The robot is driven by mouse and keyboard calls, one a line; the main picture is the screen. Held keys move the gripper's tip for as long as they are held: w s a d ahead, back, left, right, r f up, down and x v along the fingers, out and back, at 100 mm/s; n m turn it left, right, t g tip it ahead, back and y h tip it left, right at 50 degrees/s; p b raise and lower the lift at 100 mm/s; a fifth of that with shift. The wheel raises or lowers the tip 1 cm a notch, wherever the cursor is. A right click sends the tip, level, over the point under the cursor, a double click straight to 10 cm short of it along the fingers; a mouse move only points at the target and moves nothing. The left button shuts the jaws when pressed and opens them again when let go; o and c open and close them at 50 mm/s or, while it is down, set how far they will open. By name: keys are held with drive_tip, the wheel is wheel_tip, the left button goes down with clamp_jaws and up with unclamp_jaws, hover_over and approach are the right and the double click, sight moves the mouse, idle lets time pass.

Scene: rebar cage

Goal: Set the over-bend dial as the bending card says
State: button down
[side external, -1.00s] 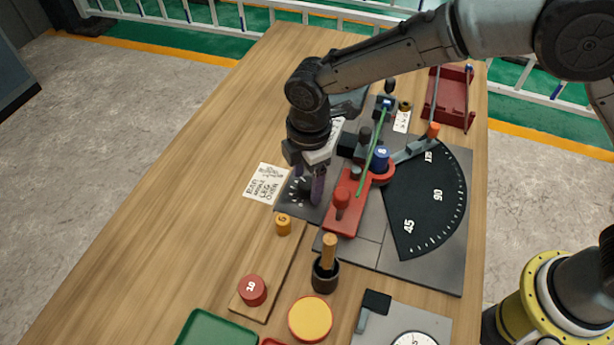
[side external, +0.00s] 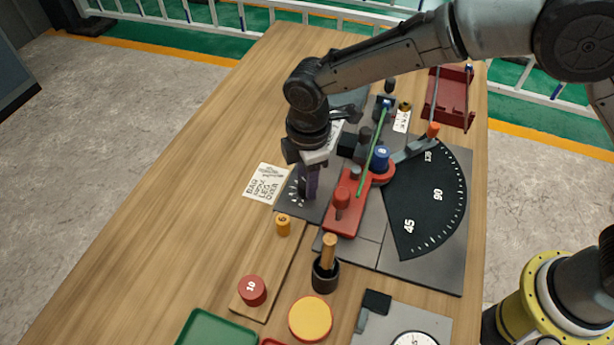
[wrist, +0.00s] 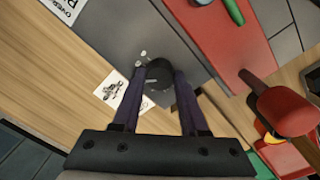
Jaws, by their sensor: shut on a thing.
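The over-bend dial is a dark round knob (wrist: 158,82) with a pale pointer line, set in a grey plate with white marks beside it. My gripper (wrist: 160,76) has its two purple-grey fingers on either side of the knob, shut on it. In the side view my gripper (side external: 308,194) points down at the dial plate (side external: 322,207), and its fingers hide the knob. Some white dial marks show left of the fingers. The bending card (side external: 265,182) lies on the wood left of the plate. Its lines begin BAR, ANGLE, LEG, OVER; the values are too small to read.
Right of the dial stand a red bending arm (side external: 344,220) and a black angle scale (side external: 425,205). A green bar (side external: 376,160) crosses the bender. A black cup with a wooden handle (side external: 326,275) is in front. Open wood lies to the left.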

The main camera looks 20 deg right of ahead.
sight(304, 185)
drive_tip(key=m, duration=1)
drive_tip(key=shift+a+m, duration=0.1)
drive_tip(key=shift+m, duration=0.2)
drive_tip(key=shift+r, duration=0.1)
idle(0.3)
drive_tip(key=shift+c, duration=2.2)
unclamp_jaws()
wheel_tip(304, 185, up, 14)
drive_tip(key=shift+a, duration=0.2)
drive_tip(key=shift+s, duration=0.1)
